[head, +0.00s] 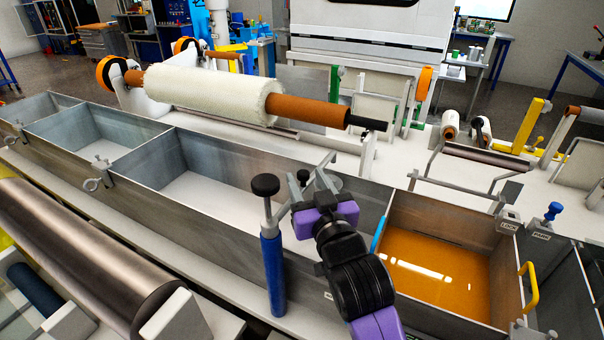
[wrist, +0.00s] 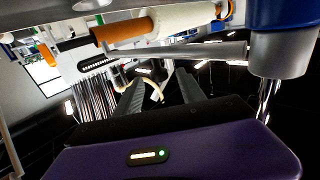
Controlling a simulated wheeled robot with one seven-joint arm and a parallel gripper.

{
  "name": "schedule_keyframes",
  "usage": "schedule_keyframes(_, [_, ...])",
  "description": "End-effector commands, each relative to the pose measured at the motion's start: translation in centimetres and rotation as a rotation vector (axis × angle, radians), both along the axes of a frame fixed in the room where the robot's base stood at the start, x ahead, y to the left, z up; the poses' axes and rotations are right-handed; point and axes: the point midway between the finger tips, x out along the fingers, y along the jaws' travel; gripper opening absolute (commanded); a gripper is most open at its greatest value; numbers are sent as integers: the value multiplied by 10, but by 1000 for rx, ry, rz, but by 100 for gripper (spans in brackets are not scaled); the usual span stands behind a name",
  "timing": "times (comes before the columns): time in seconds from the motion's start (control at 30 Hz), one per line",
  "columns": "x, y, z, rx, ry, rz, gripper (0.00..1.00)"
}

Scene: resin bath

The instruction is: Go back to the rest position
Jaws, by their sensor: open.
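My gripper (head: 306,186) is open and empty in the head view, above the metal trough in the middle of the picture. Its two grey fingers (wrist: 155,95) show in the wrist view with nothing between them. Just left of it stands a blue post (head: 272,265) with a black knob (head: 265,185) on a grey stem. I cannot tell whether the gripper touches this stem. In the wrist view a blue and grey cylindrical part (wrist: 282,50) is close to the gripper on the right.
The resin bath (head: 440,270) with orange liquid lies right of my arm. Empty metal compartments (head: 225,195) run to the left. A white fibre roll (head: 210,92) on an orange core lies behind the trough. A large dark roller (head: 80,250) is at front left.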

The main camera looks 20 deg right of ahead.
Motion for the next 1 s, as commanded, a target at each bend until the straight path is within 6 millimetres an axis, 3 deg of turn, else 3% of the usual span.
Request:
schedule_keyframes(0.2, [-18,0,0,0,-1,0,47])
schedule_keyframes(0.67, [-20,0,1,-3,-2,0,47])
schedule_keyframes(0.77, [-20,1,9,-8,-33,6,47])
schedule_keyframes(0.83, [-22,4,25,-9,-87,16,47])
schedule_keyframes(0.9, [-33,5,39,-12,-151,29,47])
schedule_keyframes(1.0, [-56,5,32,-14,-192,42,47])
